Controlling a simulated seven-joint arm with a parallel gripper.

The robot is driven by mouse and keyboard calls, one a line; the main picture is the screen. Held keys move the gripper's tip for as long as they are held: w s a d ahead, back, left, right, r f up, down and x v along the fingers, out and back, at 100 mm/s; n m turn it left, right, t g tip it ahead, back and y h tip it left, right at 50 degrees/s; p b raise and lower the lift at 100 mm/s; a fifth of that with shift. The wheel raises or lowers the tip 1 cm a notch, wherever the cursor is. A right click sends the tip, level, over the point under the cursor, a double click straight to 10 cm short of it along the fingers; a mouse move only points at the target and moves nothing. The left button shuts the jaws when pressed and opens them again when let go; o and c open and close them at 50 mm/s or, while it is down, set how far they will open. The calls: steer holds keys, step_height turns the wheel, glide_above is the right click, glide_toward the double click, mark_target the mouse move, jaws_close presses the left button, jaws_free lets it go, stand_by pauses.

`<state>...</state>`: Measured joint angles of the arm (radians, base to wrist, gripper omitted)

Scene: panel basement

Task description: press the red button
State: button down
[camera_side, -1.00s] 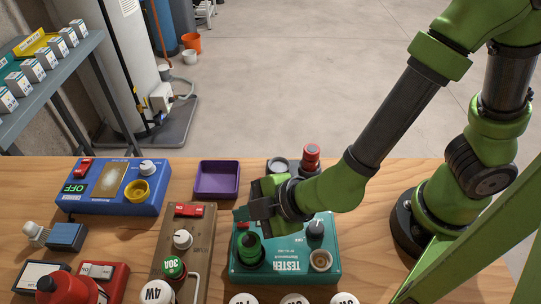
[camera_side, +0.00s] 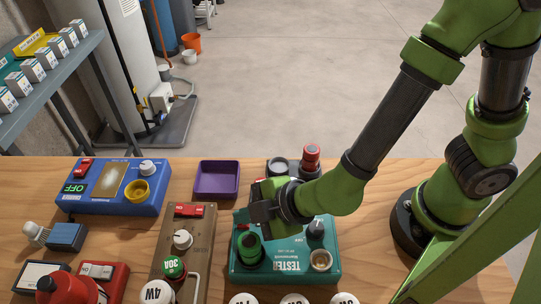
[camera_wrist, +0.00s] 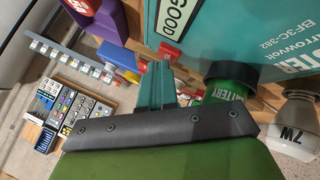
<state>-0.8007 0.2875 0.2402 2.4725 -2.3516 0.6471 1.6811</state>
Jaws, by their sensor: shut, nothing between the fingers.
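In the side view my gripper (camera_side: 262,212) hangs over the teal tester box (camera_side: 292,272), its fingertips mostly hidden. In the wrist view the teal fingers (camera_wrist: 154,80) are shut together and empty. The tester carries a green battery-like cylinder (camera_side: 249,245), a small red part (camera_side: 243,226) at its upper left, and a dark knob (camera_side: 316,228). A red-topped upright piece (camera_side: 311,153) stands behind my wrist. I cannot tell for sure which red part is the button. The wrist view shows the tester (camera_wrist: 230,35) close at the upper right.
A brown panel (camera_side: 178,231) with a red switch (camera_side: 189,210) lies left of the tester. A blue box (camera_side: 110,201) with a red switch (camera_side: 82,167) and a purple tray (camera_side: 217,179) lie farther back. Bulbs and a red bottle (camera_side: 67,287) crowd the front edge.

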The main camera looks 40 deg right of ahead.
stand_by(0.4)
steer(key=shift+r, duration=0.8)
steer(key=shift+r, duration=2.5)
